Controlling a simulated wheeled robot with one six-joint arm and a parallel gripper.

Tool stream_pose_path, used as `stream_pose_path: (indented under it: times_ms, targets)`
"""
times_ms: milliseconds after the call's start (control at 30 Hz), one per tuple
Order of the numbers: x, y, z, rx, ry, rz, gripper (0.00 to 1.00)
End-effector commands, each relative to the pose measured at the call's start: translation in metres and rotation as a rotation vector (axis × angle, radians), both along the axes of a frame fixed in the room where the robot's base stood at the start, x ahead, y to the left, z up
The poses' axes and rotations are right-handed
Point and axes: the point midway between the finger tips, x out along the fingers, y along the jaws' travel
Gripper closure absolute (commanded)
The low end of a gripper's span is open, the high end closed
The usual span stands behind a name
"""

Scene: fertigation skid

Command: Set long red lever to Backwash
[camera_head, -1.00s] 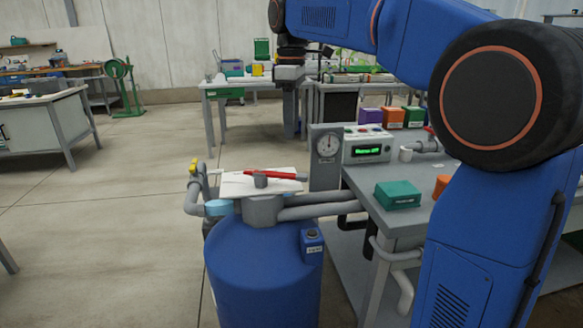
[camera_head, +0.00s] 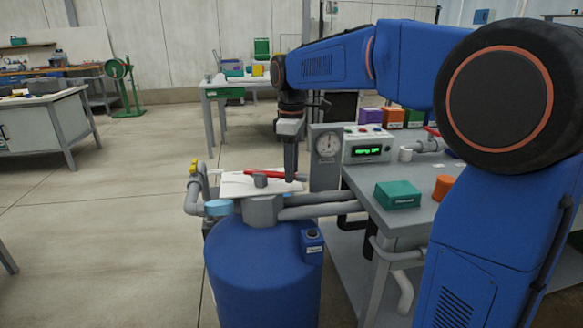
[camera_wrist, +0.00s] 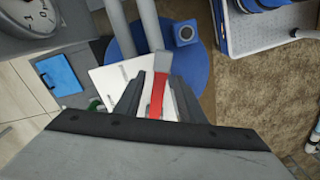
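The long red lever (camera_head: 262,174) sits on a grey hub (camera_head: 261,181) on top of the blue tank (camera_head: 262,262). It lies across a white plate (camera_head: 232,185) in the head view. My gripper (camera_head: 290,178) points down at the lever's right end and hides that end. In the wrist view the red lever (camera_wrist: 158,95) lies between the two dark fingers of my gripper (camera_wrist: 157,86). Pale gaps show beside the lever, so the fingers look open around it. Any labels on the plate are too small to read.
A pressure gauge (camera_head: 325,146) stands close to the right of my gripper. Behind it is a control box (camera_head: 367,146) with a green display that I cannot read. Grey pipes (camera_head: 315,207) run to the bench. A yellow-handled valve (camera_head: 193,167) is at left. Open floor lies further left.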

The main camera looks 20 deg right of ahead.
Motion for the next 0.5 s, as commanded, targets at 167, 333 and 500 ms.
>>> stream_pose_path:
  times_ms: [167,333,500]
  targets:
    - [0.0000,0.0000,0.0000,0.000,0.000,0.000,0.64]
    - [0.0001,0.0000,0.0000,0.000,0.000,0.000,1.00]
    - [-0.0001,0.0000,0.0001,0.000,0.000,-0.001,1.00]
